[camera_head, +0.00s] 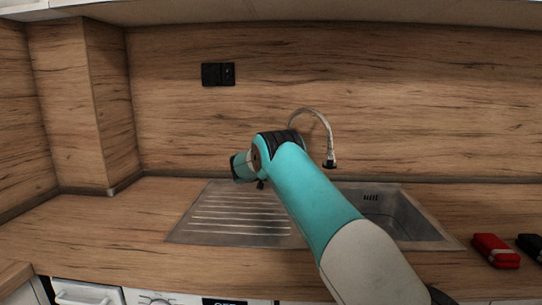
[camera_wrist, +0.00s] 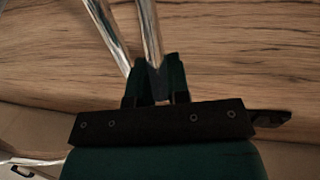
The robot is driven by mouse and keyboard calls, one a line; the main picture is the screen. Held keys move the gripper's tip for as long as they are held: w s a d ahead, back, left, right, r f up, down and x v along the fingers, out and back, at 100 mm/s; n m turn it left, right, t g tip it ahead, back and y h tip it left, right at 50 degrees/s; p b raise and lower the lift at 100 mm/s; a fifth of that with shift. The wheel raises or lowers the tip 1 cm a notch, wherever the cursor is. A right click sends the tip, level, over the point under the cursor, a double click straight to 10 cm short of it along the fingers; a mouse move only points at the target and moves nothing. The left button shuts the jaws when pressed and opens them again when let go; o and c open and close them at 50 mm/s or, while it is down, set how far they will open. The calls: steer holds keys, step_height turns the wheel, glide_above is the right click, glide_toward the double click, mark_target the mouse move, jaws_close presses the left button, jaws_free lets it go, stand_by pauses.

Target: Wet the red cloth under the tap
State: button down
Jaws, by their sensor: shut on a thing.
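The red cloth (camera_head: 495,250) lies folded on the counter at the right, beside the sink and well away from my gripper. The chrome tap (camera_head: 328,138) arches over the sink basin (camera_head: 385,212); its base is hidden behind my arm. In the wrist view my gripper (camera_wrist: 157,84) is shut on a slim chrome bar (camera_wrist: 150,35), which looks like the tap's lever. A second chrome tube (camera_wrist: 106,30) runs close beside it. In the head view the fingers are hidden by my arm. No water shows at the spout.
A black folded item (camera_head: 531,243) lies right of the red cloth. The ribbed steel drainer (camera_head: 225,218) lies left of the basin. A black socket (camera_head: 218,74) is on the wooden splashback. The counter (camera_head: 125,225) at the left is clear.

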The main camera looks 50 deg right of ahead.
steer(key=shift+f, duration=0.1)
steer(key=b, duration=0.3)
steer(key=shift+s+a+f, duration=0.15)
steer(key=shift+a+f, duration=0.05)
steer(key=shift+f, duration=0.2)
steer(key=b, duration=0.1)
steer(key=h+b, duration=0.1)
steer(key=b, duration=0.1)
steer(key=shift+s+a+r+t, duration=0.2)
steer(key=shift+s+a+t, duration=0.1)
steer(key=shift+t, duration=0.1)
steer(key=c, duration=1.1)
jaws_free()
